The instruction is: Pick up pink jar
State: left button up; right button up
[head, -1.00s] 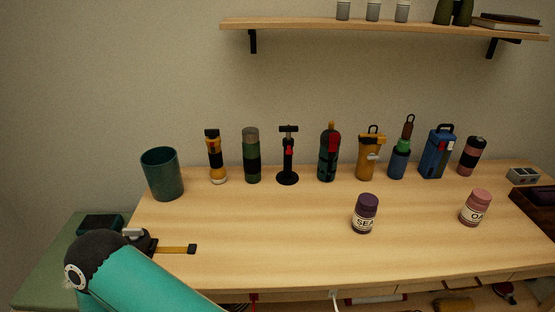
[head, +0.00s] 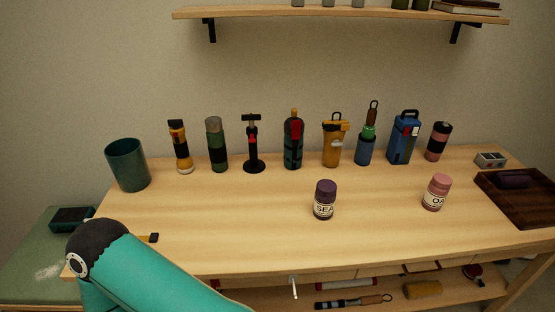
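The pink jar (head: 437,192) stands upright on the right part of the wooden workbench, with a pale label reading "OA". A dark purple jar (head: 324,199) labelled "SEA" stands to its left. My teal arm with a dark joint shows at the lower left, far from the pink jar. Neither of my grippers shows in the head view.
A row of bottles and tools, including a blue one (head: 404,138), stands along the back of the workbench (head: 230,225). A green cup (head: 128,165) is at the left. A dark wooden tray (head: 530,208) lies right of the pink jar. The front middle is clear.

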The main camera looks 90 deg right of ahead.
aim_at(435, 197)
jog(key=z, duration=0.2)
jog(key=k, duration=2.65)
jog(key=z, duration=1.5)
jog(key=i, duration=1)
